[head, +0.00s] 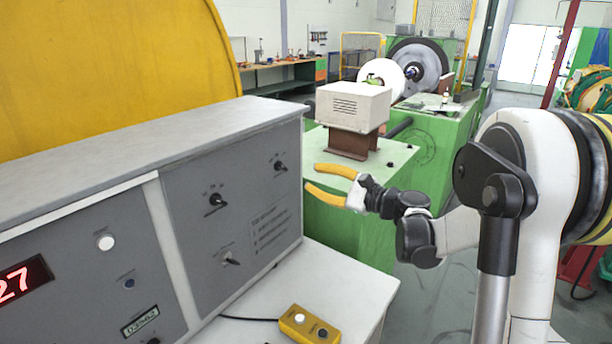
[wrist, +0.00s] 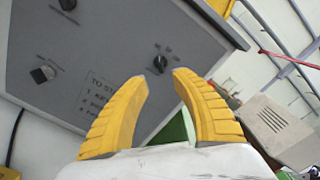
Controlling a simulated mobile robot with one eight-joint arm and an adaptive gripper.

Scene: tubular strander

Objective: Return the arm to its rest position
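My gripper (head: 328,181) has two yellow fingers and shows at the middle of the head view, just right of the grey control panel (head: 228,215). Its fingers are spread with a gap between them and hold nothing. In the wrist view my gripper (wrist: 160,78) also shows its two fingers apart, with the panel behind them. The panel's black knob (wrist: 160,63) appears between and beyond the fingertips, apart from them. My white arm (head: 535,190) reaches in from the right of the head view, bent at its joints.
A yellow button box (head: 309,325) lies on the white table (head: 345,285) below my gripper. A beige box (head: 352,106) stands on a brown stand on the green machine (head: 440,140) behind it. A large yellow guard (head: 110,70) rises behind the panel.

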